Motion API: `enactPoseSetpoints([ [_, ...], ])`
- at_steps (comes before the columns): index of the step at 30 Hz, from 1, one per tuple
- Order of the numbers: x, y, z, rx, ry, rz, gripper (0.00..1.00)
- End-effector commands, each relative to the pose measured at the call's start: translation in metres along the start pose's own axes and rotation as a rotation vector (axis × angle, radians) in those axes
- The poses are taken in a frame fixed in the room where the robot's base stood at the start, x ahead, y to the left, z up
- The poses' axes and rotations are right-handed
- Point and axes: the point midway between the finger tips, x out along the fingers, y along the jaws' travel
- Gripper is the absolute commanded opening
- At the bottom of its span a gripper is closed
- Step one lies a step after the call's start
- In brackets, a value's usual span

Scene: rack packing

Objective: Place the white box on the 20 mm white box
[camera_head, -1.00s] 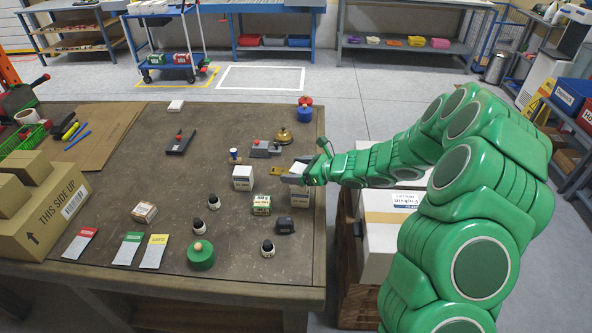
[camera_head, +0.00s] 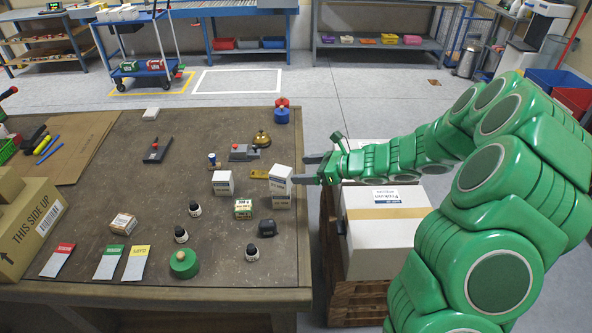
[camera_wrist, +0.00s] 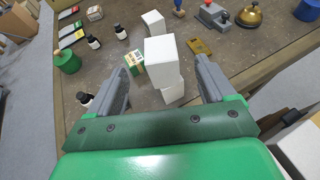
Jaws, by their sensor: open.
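A white box (camera_head: 280,180) stands on top of another white box (camera_head: 282,201) near the table's right edge; the upper one looks slightly offset. The wrist view shows the upper box (camera_wrist: 161,60) and part of the lower box (camera_wrist: 173,91) below it. My gripper (camera_head: 307,169) is open and empty, just right of the stack, its fingers pointing at it. In the wrist view the open jaws (camera_wrist: 163,68) frame the stack from behind. A third white box (camera_head: 223,183) stands alone to the left. No size marking is readable.
Black bottles (camera_head: 195,209) stand farther left. A brass bell (camera_head: 262,139) is behind. A large carton (camera_head: 382,230) stands right of the table.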

Motion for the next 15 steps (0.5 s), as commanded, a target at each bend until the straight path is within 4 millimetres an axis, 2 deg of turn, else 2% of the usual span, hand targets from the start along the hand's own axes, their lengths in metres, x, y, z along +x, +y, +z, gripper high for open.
enactPoseSetpoints([
  [4,-0.01,0.0,0.0,0.001,0.0,0.0,0.83],
  [11,-0.013,0.0,0.0,0.0,0.001,0.001,0.83],
  [15,-0.013,0.01,0.009,-0.043,0.005,0.024,0.83],
])
